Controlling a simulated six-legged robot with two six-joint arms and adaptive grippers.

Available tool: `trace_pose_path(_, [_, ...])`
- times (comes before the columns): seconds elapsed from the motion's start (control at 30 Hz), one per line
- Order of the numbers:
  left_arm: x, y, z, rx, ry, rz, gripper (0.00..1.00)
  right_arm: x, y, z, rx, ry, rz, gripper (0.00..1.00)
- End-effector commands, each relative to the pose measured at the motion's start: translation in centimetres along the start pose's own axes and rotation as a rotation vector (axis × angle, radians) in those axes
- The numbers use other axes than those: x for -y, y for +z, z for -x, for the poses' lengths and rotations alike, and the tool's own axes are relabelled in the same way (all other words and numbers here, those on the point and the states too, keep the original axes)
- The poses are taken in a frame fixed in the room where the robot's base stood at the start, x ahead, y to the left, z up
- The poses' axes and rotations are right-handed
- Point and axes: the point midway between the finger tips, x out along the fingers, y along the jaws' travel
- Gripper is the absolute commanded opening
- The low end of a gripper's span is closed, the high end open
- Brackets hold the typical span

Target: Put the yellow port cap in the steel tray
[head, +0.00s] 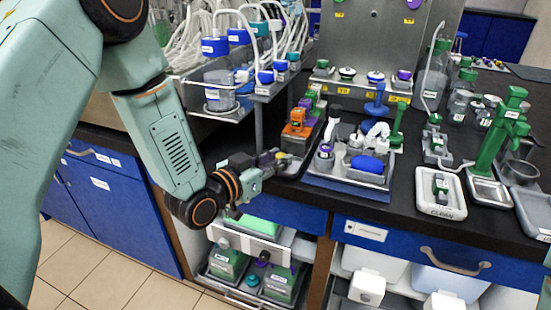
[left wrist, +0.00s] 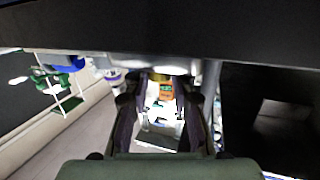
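My left gripper (head: 278,160) reaches in from the left over the front edge of the black bench. A small yellow piece (head: 267,158), which looks like the yellow port cap, shows at its fingertips. In the left wrist view the fingers (left wrist: 160,100) stand apart, and a yellowish part (left wrist: 158,76) shows between their tips. I cannot tell whether they are closed on it. A shallow grey metal tray (head: 345,178) with tools, a blue item and white parts lies to the right of the gripper. I cannot tell whether it is the steel tray meant. My right gripper is out of view.
Orange parts (head: 298,122) stand just behind the gripper. A white tray marked CLEAN (head: 441,209) and a green stand (head: 497,140) are on the right. Tubed bottles (head: 222,98) crowd the back left. Blue drawers (head: 405,246) lie below the bench edge.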

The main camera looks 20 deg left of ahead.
Motion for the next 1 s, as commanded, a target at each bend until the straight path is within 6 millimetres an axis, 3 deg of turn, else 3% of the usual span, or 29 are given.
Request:
trace_pose_path(0.2, [0.0, -0.1, 0.0, 0.0, 0.0, 0.0, 0.44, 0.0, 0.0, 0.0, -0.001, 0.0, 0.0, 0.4])
trace_pose_path(0.57, [0.0, -0.6, 0.1, -0.001, 0.0, -0.001, 0.44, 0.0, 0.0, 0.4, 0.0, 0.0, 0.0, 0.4])
trace_pose_path(1.0, [0.1, -0.6, 6.0, 0.0, -0.004, 0.007, 0.44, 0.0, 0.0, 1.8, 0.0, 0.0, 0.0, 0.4])
